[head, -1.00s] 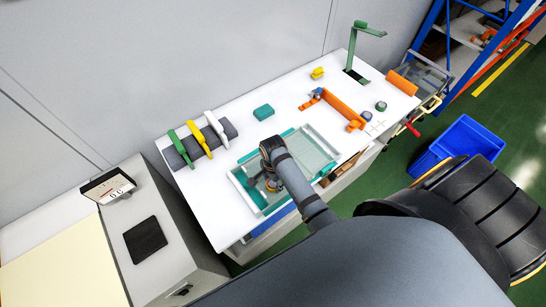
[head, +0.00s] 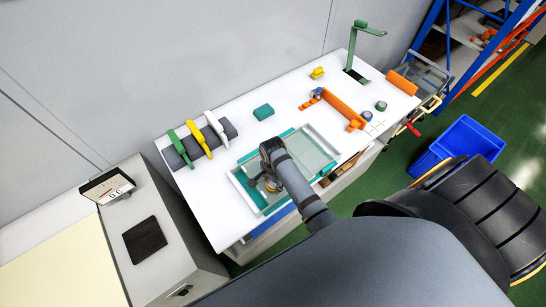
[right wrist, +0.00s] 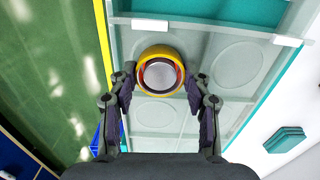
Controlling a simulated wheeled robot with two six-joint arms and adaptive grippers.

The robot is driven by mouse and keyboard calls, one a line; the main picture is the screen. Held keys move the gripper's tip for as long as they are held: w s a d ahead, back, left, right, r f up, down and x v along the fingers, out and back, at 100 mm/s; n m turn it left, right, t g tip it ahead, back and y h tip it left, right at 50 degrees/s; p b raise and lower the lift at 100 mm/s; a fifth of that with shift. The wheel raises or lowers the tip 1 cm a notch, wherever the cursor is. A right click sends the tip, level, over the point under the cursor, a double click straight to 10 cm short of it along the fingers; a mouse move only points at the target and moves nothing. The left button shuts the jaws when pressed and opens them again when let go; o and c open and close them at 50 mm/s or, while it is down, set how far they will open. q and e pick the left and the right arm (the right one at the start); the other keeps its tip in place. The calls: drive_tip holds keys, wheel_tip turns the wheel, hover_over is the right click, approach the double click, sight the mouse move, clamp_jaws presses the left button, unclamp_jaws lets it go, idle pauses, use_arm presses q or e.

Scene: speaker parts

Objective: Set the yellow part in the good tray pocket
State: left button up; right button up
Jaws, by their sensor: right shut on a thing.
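The yellow part (right wrist: 161,72) is a short round ring with a pale centre, seen from above in the right wrist view. It lies between the fingertips of my right gripper (right wrist: 162,86), which is shut on it. The part is over a round pocket of the pale tray (right wrist: 208,27); I cannot tell whether it touches the pocket floor. In the head view my right gripper (head: 270,182) is low over the left part of the tray (head: 239,180), and the arm hides much of it. My left gripper is not in view.
An empty round pocket (right wrist: 237,63) lies beside the part. A teal block (head: 264,112) stands behind the tray. A dark roller with green, yellow and white tools (head: 201,143) is at left. An orange fixture (head: 342,108) is at right. A blue bin (head: 467,139) stands on the floor.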

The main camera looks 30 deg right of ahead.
drive_tip(key=shift+f, duration=0.4)
drive_tip(key=o, duration=1.6)
drive_tip(key=shift+c, duration=0.2)
wheel_tip(320, 180, up, 12)
